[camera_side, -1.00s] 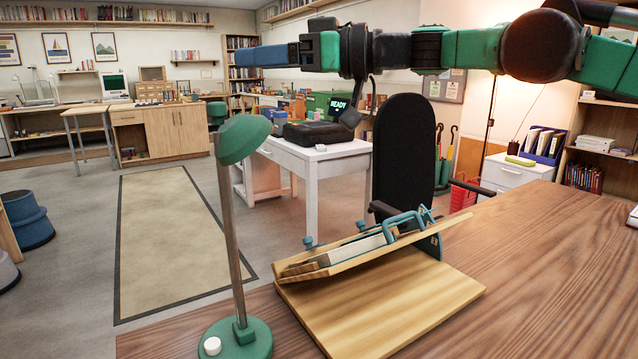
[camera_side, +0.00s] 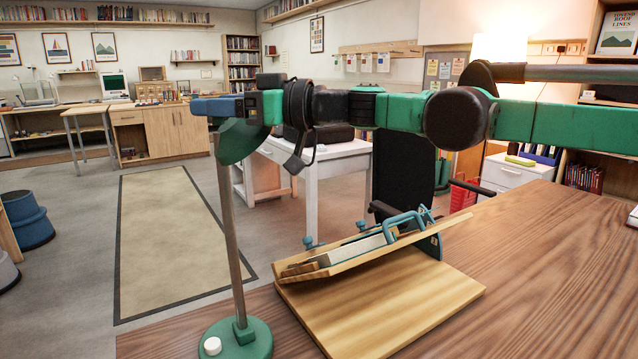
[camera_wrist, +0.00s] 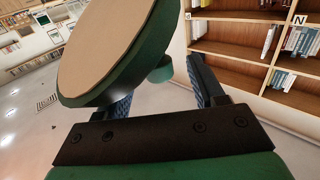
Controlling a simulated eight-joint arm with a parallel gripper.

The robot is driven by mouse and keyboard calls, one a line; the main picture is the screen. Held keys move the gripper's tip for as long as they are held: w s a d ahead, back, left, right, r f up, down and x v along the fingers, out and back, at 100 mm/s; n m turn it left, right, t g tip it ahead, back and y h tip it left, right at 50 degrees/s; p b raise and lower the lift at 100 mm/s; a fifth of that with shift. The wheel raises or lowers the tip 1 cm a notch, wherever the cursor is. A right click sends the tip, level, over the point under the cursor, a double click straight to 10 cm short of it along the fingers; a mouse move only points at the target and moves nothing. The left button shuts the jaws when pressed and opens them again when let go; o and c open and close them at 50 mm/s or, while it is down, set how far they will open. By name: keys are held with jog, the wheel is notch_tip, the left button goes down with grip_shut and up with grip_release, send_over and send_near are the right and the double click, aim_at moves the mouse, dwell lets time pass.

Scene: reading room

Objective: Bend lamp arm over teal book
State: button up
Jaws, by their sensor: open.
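The green desk lamp (camera_side: 232,230) stands at the desk's left front, its pole near upright on a round green base with a white button. Its shade (camera_side: 238,145) is tilted at the top. My gripper (camera_side: 205,105) is at shade height, its blue fingers overlapping the shade's top. In the wrist view, my open gripper (camera_wrist: 160,88) has the shade (camera_wrist: 105,45) across its left finger and a small green part between the fingers; contact is unclear. A book (camera_side: 355,250) lies on the slanted wooden stand, right of the lamp; its cover colour is hard to tell.
The wooden stand (camera_side: 400,310) has blue clips (camera_side: 408,220) and knobs at the book. The desk (camera_side: 540,260) is clear to the right. A black chair (camera_side: 403,170) and a white table (camera_side: 325,170) stand behind. Bookshelves (camera_wrist: 250,40) show in the wrist view.

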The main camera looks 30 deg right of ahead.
jog(key=shift+c, duration=0.2)
grip_shut()
dwell(1.2)
